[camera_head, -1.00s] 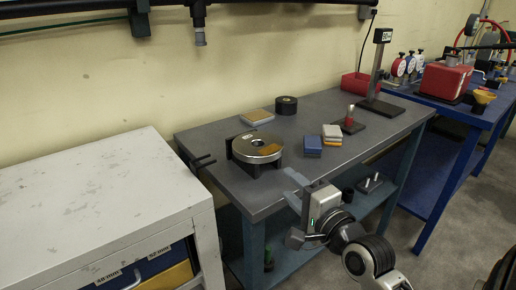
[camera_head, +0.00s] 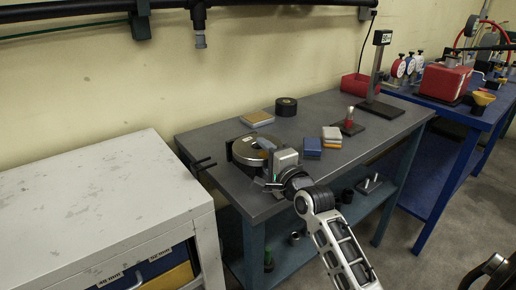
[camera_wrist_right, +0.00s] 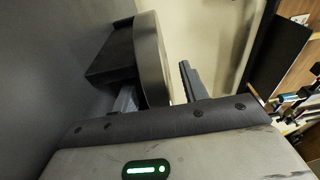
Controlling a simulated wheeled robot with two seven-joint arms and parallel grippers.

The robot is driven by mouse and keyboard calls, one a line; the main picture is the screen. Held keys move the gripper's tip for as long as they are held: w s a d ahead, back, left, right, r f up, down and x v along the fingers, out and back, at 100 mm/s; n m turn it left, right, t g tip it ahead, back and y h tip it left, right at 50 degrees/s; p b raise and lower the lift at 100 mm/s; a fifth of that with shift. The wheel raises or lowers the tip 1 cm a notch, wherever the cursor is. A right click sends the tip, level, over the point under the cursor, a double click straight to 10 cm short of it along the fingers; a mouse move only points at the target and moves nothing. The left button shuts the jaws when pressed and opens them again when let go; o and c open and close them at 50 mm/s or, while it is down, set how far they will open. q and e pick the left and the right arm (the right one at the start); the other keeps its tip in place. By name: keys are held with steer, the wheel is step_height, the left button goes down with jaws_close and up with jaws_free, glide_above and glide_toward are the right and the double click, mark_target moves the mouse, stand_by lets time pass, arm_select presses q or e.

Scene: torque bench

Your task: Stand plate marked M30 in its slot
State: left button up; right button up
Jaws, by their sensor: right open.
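Contact with the fingers cannot be told. I cannot make out a slot for the plate. My left gripper is not in view.
On the bench (camera_head: 218,180) stand a black disc (camera_head: 286,106), a yellow-topped slab (camera_head: 257,118), blue (camera_head: 312,146) and white (camera_head: 331,132) blocks, a red-topped piece (camera_head: 349,120) and a post stand (camera_head: 378,75). A white cabinet (camera_head: 90,190) is at left.

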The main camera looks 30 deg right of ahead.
steer(key=shift+w, duration=0.85)
jaws_close()
stand_by(0.7)
steer(key=shift+d+r, duration=0.1)
steer(key=shift+r, duration=0.3)
